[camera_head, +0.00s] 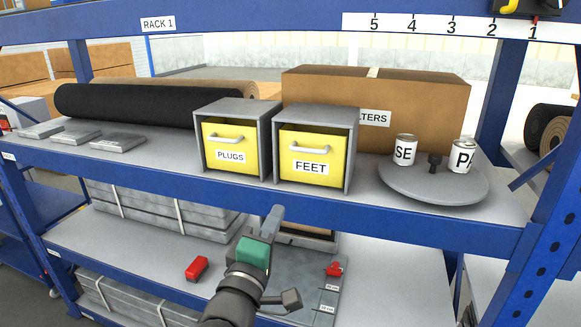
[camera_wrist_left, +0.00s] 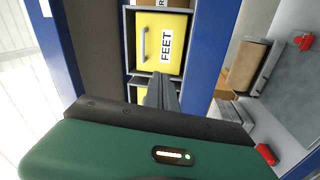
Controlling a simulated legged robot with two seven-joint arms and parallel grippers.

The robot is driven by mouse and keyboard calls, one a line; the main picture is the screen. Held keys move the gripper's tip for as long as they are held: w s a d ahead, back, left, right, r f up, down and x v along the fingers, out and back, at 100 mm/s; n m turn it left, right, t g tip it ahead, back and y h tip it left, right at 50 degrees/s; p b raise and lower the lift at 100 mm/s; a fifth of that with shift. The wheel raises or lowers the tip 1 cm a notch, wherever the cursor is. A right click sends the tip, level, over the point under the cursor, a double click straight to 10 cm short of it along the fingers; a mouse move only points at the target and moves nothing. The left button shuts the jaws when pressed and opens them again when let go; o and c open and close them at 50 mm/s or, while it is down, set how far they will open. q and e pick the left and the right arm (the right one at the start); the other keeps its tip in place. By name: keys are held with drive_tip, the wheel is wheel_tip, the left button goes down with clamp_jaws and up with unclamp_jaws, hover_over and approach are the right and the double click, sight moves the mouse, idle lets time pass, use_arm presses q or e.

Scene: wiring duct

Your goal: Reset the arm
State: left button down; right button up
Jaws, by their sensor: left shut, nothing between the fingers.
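My left gripper (camera_head: 275,216) rises from the bottom middle of the head view, in front of the rack's middle shelf edge and below the FEET drawer (camera_head: 309,165). Its fingers are shut with nothing between them. In the left wrist view the shut fingers (camera_wrist_left: 162,92) point toward the yellow FEET drawer (camera_wrist_left: 160,45), apart from it. My right gripper is not in view.
The closed PLUGS drawer (camera_head: 230,149) stands beside FEET on the blue rack's shelf. A round grey turntable (camera_head: 433,184) holds two labelled cans. A red block (camera_head: 197,268) and a red part (camera_head: 334,269) are on the lower shelf near my arm.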

use_arm(q)
drive_tip(key=a+f+m+g+y+p, duration=0.4)
drive_tip(key=a+f, duration=0.4)
drive_tip(key=f, duration=0.4)
drive_tip(key=s+a+f+m+g+y+p, duration=0.1)
drive_tip(key=s+a+f+m+g, duration=0.3)
drive_tip(key=s, duration=0.6)
drive_tip(key=s+a+f+m+g+p, duration=0.2)
drive_tip(key=s+a+f+m+g, duration=0.2)
drive_tip(key=s+f+g, duration=0.4)
wheel_tip(320, 180, down, 4)
drive_tip(key=shift+s+a+r+m+y, duration=0.2)
drive_tip(key=shift+s+a+m+y, duration=0.2)
drive_tip(key=shift+s+a, duration=0.6)
drive_tip(key=shift+s+d, duration=0.1)
drive_tip(key=shift+s, duration=0.1)
drive_tip(key=shift+d, duration=0.1)
